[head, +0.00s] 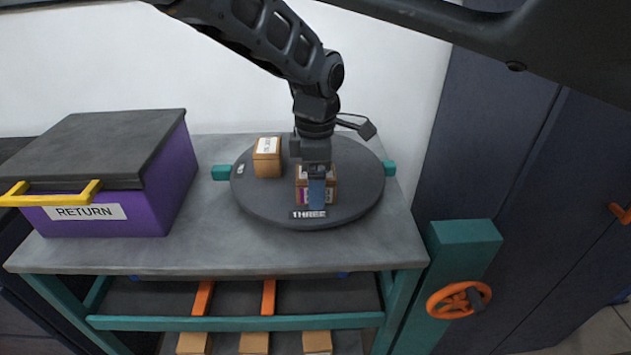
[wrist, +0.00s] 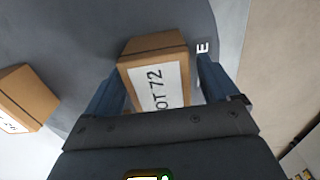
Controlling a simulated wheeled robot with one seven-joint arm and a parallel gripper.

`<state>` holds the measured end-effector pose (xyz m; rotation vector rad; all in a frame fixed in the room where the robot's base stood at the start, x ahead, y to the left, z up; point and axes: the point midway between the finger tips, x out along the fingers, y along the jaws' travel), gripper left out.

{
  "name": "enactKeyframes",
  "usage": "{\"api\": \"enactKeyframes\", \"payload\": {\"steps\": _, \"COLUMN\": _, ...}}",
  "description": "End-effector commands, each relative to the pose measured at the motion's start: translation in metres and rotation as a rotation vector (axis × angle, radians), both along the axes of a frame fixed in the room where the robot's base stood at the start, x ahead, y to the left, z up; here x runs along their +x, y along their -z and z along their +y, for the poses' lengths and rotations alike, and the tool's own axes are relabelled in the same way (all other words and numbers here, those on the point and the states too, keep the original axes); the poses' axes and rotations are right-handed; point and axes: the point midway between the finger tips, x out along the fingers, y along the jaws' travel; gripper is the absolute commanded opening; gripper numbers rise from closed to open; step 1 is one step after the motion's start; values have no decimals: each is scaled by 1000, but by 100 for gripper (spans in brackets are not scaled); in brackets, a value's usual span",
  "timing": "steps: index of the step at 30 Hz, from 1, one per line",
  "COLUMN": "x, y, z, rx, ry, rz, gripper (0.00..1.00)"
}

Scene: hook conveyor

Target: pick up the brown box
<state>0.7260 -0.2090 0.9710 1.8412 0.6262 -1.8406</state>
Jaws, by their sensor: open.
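A brown box (head: 331,192) with a white label stands on the dark round turntable (head: 270,208), near its "THREE" mark. In the wrist view the same box (wrist: 152,48) shows a label ending in "OT 72". My gripper (head: 317,186) is over this box, pointing down, with a blue finger hiding part of it. In the wrist view my gripper (wrist: 160,70) is open, with one finger on each side of the box. I cannot tell whether the fingers touch it. A second brown box (head: 267,160) stands left of it on the turntable and shows in the wrist view (wrist: 27,95).
A purple bin (head: 165,195) with a dark lid, yellow handle and "RETURN" label stands on the grey table (head: 200,250) at left. More brown boxes (head: 254,342) sit on a lower shelf. A teal post with an orange handwheel (head: 458,300) stands at right.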

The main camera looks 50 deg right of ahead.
Motion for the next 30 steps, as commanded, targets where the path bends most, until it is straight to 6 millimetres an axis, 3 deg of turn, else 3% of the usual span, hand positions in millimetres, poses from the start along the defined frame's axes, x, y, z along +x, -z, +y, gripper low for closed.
{"api": "enactKeyframes", "payload": {"steps": 6, "x": 0, "y": 1, "z": 0, "rx": 0, "ry": 0, "rz": 0, "gripper": 88}}
{"api": "enactKeyframes", "payload": {"steps": 24, "x": 0, "y": 0, "z": 0, "rx": 0, "ry": 0, "rz": 0, "gripper": 31}}
{"api": "enactKeyframes", "payload": {"steps": 30, "x": 0, "y": 0, "z": 0, "rx": 0, "ry": 0, "rz": 0, "gripper": 29}}
